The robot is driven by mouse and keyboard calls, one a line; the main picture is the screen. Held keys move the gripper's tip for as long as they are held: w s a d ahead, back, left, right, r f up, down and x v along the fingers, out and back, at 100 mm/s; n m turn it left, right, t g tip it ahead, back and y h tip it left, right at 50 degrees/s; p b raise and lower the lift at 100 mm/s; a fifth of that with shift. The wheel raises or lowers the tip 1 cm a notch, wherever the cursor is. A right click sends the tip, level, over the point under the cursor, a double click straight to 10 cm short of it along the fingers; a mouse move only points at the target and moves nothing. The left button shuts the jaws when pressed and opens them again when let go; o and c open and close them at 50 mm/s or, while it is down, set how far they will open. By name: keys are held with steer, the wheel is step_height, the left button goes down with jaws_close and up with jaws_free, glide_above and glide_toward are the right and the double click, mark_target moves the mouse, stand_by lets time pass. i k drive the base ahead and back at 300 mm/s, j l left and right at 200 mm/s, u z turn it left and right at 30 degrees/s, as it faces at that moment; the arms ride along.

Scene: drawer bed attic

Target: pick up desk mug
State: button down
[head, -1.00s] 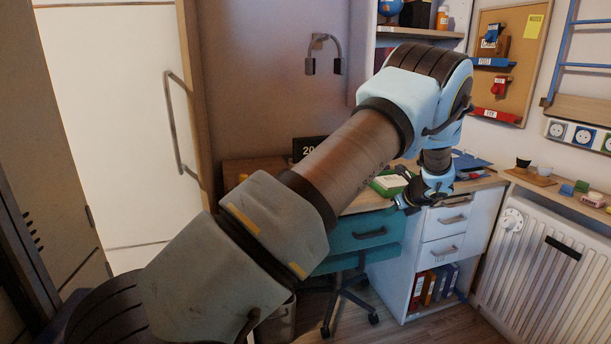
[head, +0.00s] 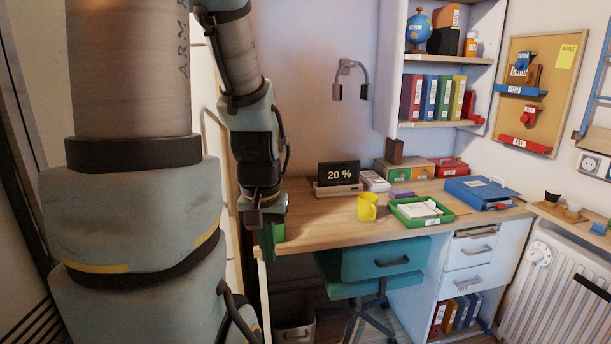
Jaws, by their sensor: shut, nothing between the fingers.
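The yellow mug (head: 366,208) stands upright on the wooden desk (head: 320,228), left of a green tray (head: 398,211) and in front of a small display reading 20 %. My gripper (head: 268,222) points down at the left end of the desk, well to the left of the mug and apart from it. It is shut and holds nothing. A green thing (head: 278,233) shows right beside the fingers; what it is cannot be told.
The display (head: 338,174) stands behind the mug. A blue folder (head: 480,192) lies right of the tray. A teal chair (head: 380,262) is at the desk front. Shelves (head: 440,125) hang above. Two small cups (head: 553,196) stand on the right ledge. The desk between gripper and mug is clear.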

mark_target(368, 202)
steer(key=i+l, duration=0.15)
steer(key=l, duration=0.2)
steer(key=i+l, duration=0.2)
steer(key=l, duration=0.15)
steer(key=i+l+u, duration=0.1)
steer(key=i+l, duration=0.2)
steer(key=i, duration=0.15)
